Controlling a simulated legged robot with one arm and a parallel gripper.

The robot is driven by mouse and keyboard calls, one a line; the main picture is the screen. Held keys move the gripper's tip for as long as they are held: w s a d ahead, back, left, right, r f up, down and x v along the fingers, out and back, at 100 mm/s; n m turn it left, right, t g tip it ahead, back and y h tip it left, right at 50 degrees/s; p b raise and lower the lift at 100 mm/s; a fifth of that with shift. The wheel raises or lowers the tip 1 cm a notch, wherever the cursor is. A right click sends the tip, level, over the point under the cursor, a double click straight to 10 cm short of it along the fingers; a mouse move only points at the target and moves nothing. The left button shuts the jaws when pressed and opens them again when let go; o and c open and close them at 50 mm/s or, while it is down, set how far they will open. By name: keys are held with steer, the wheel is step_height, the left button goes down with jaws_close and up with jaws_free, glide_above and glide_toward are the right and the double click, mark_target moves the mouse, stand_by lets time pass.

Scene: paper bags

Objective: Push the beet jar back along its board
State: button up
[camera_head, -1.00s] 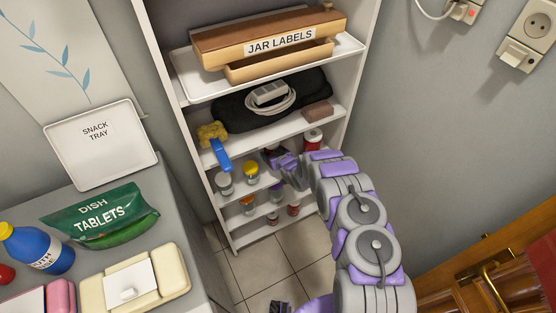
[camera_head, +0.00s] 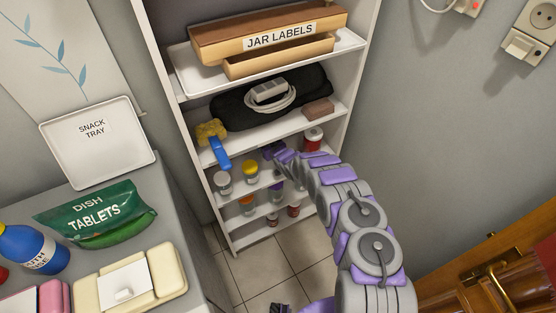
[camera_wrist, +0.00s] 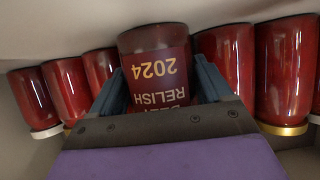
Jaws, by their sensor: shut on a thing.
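In the wrist view, the beet jar (camera_wrist: 155,42) is dark red with a purple label reading RELISH 2024, which appears upside down. My gripper (camera_wrist: 160,82) has one finger on each side of it and is shut on it. In the head view, my gripper (camera_head: 283,156) reaches into the shelf unit at the level below the black cloth. The jar is mostly hidden or too small to make out there. Its contact with the board cannot be seen.
Red jars stand close on the left (camera_wrist: 66,88) and right (camera_wrist: 285,70) in the wrist view. A red jar with a white lid (camera_head: 313,139) stands right of my gripper. Smaller jars (camera_head: 250,172) stand to its left. The board above (camera_head: 275,132) leaves little headroom.

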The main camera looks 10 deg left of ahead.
steer(key=shift+w+a+f+b, duration=0.15)
steer(key=shift+w+a+b, duration=0.35)
steer(key=shift+b, duration=0.1)
steer(key=shift+w+a, duration=0.2)
steer(key=shift+w, duration=0.2)
steer(key=o, duration=0.7)
steer(key=shift+c, duration=0.2)
steer(key=shift+o, duration=0.5)
steer(key=shift+o, duration=1.2)
steer(key=shift+s, duration=0.1)
steer(key=shift+s, duration=0.1)
